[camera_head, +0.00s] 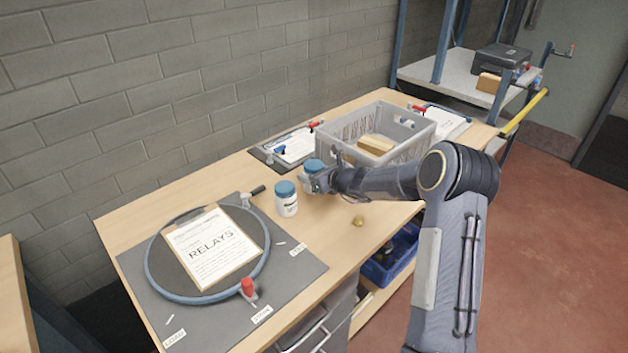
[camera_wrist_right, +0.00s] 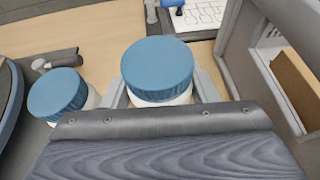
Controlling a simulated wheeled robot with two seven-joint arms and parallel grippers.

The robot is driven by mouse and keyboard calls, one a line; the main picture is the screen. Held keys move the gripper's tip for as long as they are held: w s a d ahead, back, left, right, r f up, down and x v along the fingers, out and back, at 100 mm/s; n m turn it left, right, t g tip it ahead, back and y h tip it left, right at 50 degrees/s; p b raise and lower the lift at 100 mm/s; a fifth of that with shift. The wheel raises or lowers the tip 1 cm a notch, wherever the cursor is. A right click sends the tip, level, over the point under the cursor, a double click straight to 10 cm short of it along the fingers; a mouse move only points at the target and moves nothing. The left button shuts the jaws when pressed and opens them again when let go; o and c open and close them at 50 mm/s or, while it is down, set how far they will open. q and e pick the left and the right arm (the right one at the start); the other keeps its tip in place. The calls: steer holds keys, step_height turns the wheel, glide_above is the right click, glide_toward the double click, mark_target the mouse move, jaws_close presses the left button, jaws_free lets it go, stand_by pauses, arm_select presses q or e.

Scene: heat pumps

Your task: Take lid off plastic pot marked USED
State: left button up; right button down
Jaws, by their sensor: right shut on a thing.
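Two white plastic pots with blue lids stand side by side on the wooden bench. The left pot (camera_head: 286,205) stands free with its lid on; its label is too small to read. It also shows in the right wrist view (camera_wrist_right: 58,95). My right gripper (camera_head: 316,181) is shut on the other pot, whose blue lid (camera_head: 312,166) shows just past the fingers. In the right wrist view this lid (camera_wrist_right: 157,65) sits between the fingers with white pot below it. I cannot tell whether the fingers press on the lid or the body. My left gripper is out of view.
A grey crate (camera_head: 424,138) with a cardboard box (camera_head: 375,145) stands right behind my right gripper. A dark mat (camera_head: 300,275) with a RELAYS clipboard (camera_head: 213,248) and blue ring lies at left. A small brass part (camera_head: 358,221) lies on the bench in front.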

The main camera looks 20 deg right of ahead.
steer(key=shift+f, duration=1)
steer(key=shift+f, duration=0.2)
steer(key=c, duration=0.6)
jaws_free()
steer(key=shift+o, duration=0.2)
